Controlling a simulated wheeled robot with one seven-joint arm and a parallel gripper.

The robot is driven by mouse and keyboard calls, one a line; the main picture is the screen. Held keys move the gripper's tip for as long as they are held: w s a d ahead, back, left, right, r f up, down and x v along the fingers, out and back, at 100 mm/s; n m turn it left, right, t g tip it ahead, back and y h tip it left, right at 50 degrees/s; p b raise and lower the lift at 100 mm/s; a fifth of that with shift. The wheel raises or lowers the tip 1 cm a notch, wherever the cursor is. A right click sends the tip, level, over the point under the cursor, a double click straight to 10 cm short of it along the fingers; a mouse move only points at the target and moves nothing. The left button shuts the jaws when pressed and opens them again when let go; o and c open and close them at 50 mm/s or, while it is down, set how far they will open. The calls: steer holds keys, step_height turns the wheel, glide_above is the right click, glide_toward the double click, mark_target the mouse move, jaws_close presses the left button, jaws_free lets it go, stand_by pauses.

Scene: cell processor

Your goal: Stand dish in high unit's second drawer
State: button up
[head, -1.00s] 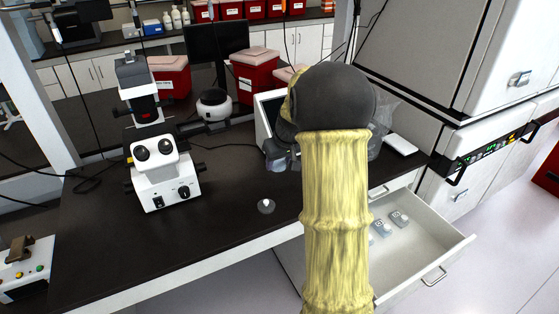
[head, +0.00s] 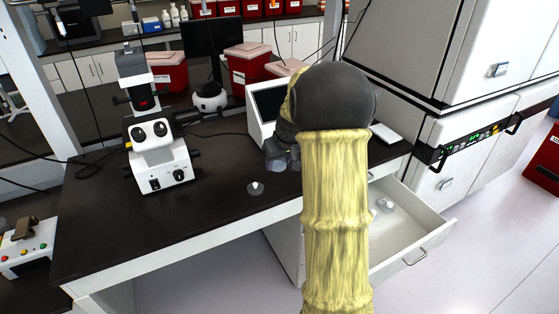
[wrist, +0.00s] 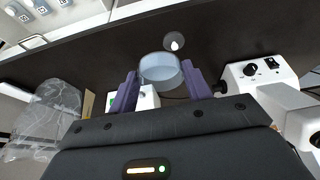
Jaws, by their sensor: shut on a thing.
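My gripper (wrist: 162,80) is shut on a clear, round dish (wrist: 160,67), held between its two purple fingers above the dark bench. In the head view my yellow-sleeved arm hides the dish and most of the gripper. An open white drawer (head: 435,218) sticks out from under the bench on the right in the head view. Small items (head: 384,206) lie inside it, and my arm covers its left part. The drawer also shows in the wrist view (wrist: 28,42), at the top left, with several labelled items in it. I cannot tell which drawer of the unit it is.
A white microscope (head: 160,165) stands at the bench's left. A small round object (head: 255,188) lies near the front edge, with clear bench around it. A boxy screen device (head: 262,112) stands behind. A crumpled clear bag (wrist: 45,115) shows in the wrist view. Large white cabinets (head: 440,60) stand at right.

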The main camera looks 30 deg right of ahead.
steer(key=s+a+f, duration=0.2)
steer(key=a+f, duration=0.7)
steer(key=f, duration=0.2)
steer(key=s+a+f, duration=0.2)
steer(key=a+f, duration=0.6)
steer(key=f, duration=0.4)
steer(key=shift+a, duration=0.35)
steer(key=shift+f, duration=0.1)
